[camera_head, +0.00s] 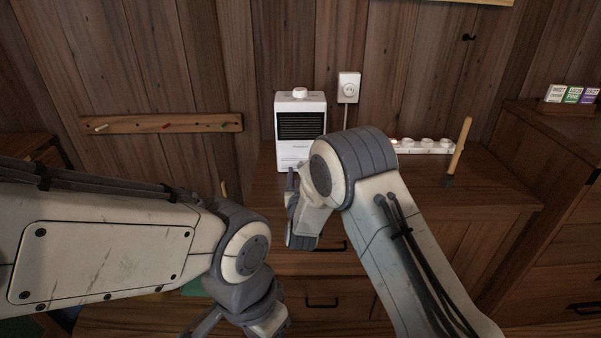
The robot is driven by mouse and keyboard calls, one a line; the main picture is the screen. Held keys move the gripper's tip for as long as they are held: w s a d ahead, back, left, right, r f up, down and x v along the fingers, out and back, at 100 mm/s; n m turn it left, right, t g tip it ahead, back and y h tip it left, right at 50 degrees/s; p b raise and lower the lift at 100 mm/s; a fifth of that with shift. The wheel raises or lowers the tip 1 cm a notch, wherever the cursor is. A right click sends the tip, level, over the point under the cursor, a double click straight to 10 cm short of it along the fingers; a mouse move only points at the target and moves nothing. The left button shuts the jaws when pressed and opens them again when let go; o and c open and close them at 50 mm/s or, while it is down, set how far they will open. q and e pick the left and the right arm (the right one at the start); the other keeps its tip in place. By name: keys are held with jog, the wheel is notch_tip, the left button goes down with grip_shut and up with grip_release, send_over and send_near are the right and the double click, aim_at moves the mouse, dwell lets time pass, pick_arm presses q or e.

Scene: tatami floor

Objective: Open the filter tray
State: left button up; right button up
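A white box-shaped device (293,151) with a dark slatted grille and a round knob on top stands upright on the wooden cabinet top, against the wall. I cannot make out a separate filter tray; the lower right of the device is partly behind my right arm. My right gripper (291,184) is just below the front base of the device, with a dark finger pointing up toward it. Whether it touches, and its opening, I cannot tell. My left gripper (232,326) hangs low at the bottom edge, partly cut off, apart from the device.
A white power strip (425,146) and an upright wooden-handled tool (459,147) stand on the cabinet top (500,190). A peg rail (160,124) is on the left wall. Small boxes (573,95) sit far right.

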jog(key=shift+w, duration=0.9)
grip_shut()
dwell(0.8)
